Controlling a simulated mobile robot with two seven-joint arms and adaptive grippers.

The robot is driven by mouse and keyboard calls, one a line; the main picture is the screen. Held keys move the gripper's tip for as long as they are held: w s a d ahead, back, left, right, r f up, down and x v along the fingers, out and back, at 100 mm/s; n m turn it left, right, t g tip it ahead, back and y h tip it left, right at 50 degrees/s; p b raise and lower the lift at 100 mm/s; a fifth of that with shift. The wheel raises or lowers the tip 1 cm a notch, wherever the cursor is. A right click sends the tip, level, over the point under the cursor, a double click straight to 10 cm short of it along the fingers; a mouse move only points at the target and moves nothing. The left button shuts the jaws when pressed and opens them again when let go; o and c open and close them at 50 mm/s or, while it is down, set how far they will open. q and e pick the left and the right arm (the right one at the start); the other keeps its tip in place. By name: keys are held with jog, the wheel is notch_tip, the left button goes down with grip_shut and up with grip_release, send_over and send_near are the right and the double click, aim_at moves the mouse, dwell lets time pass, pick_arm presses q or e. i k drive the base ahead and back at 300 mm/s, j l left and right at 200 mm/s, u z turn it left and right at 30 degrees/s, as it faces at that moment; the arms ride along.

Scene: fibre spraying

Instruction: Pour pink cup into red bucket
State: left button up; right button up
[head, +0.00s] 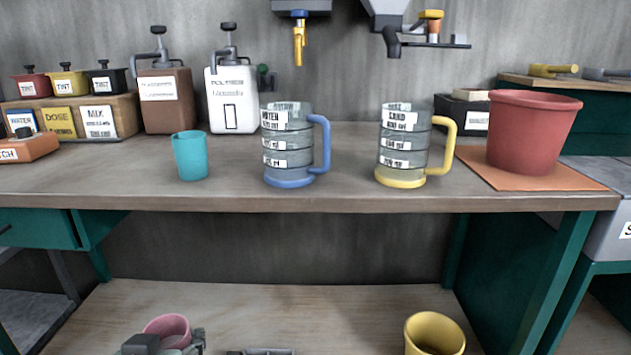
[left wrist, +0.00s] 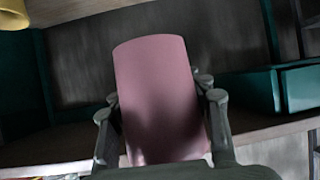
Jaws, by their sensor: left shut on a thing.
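The pink cup (head: 166,326) shows at the lower left of the head view, its rim facing up, in front of the lower shelf. My left gripper (head: 168,346) is shut around its sides. In the left wrist view the pink cup (left wrist: 160,95) stands between the two fingers of my left gripper (left wrist: 160,110). I cannot see what is inside it. The red bucket (head: 530,135) stands upright at the right end of the bench, far from the cup. A small grey part of mine shows at the bottom edge; my right gripper's jaws cannot be made out.
The bucket stands on an orange mat (head: 590,181). A teal cup (head: 190,157), a blue-handled jug (head: 288,150) and a yellow-handled jug (head: 402,150) stand along the bench (head: 340,200). A yellow cup (head: 434,336) is low at the right. Dispensers (head: 299,45) hang above the jugs.

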aim_at(527, 131)
jog(key=k+l+z, duration=0.1)
jog(key=l+z, duration=0.25)
jog(key=l, duration=0.75)
jog(key=l+z, duration=0.35)
jog(key=l, duration=0.75)
